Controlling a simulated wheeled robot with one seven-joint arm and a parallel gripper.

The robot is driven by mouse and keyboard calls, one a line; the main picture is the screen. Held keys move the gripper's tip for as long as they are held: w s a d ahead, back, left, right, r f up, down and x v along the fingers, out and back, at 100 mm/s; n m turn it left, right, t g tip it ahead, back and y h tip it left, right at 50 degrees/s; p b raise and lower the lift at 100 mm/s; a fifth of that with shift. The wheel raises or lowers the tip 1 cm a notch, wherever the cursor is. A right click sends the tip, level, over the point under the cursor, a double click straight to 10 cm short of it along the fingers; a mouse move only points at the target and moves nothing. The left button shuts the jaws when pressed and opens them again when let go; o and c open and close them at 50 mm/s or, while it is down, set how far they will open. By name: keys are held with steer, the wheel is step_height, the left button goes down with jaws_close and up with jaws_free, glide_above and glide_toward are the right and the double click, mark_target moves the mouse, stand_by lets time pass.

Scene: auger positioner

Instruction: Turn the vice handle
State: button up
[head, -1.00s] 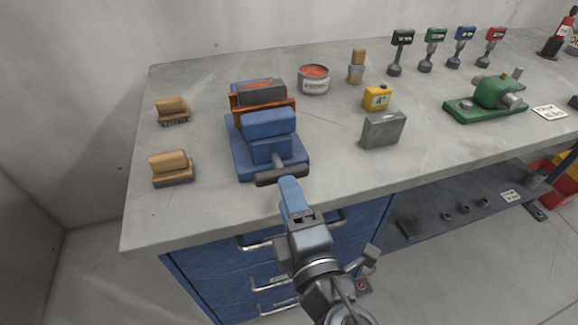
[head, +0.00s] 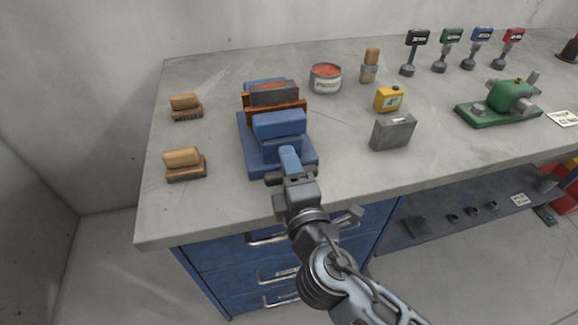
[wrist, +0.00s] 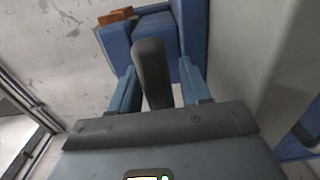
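The blue vice (head: 245,150) stands on the grey bench near its front edge, with an orange-brown and grey part between its jaws. Its dark handle (wrist: 152,72) shows in the wrist view as a bar running between my two blue fingers. My gripper (head: 288,158) is at the front of the vice and covers most of the handle in the head view. In the wrist view my gripper (wrist: 157,88) is open around the handle, with a gap visible on each side. I cannot tell whether either finger touches it.
Two wooden brushes (head: 184,160) lie left of the vice. A grey metal can (head: 393,132), a yellow can (head: 390,98) and an open paint tin (head: 325,78) stand to the right. A green machine (head: 508,100) is farther right. Blue drawers (head: 235,260) are below the bench.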

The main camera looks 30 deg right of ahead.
jaws_close()
steer(key=shift+f+m+b, duration=0.15)
steer(key=shift+m+b, duration=0.25)
steer(key=shift+b, duration=0.15)
steer(key=shift+f+m+b, duration=0.15)
steer(key=shift+m+b, duration=0.85)
steer(key=shift+b, duration=0.2)
steer(key=m+b, duration=0.3)
steer(key=shift+m+b, duration=0.3)
steer(key=shift+b, duration=0.05)
steer(key=m+b, duration=0.4)
steer(key=shift+m+b, duration=1.35)
steer(key=shift+m, duration=0.25)
steer(key=shift+r, duration=0.2)
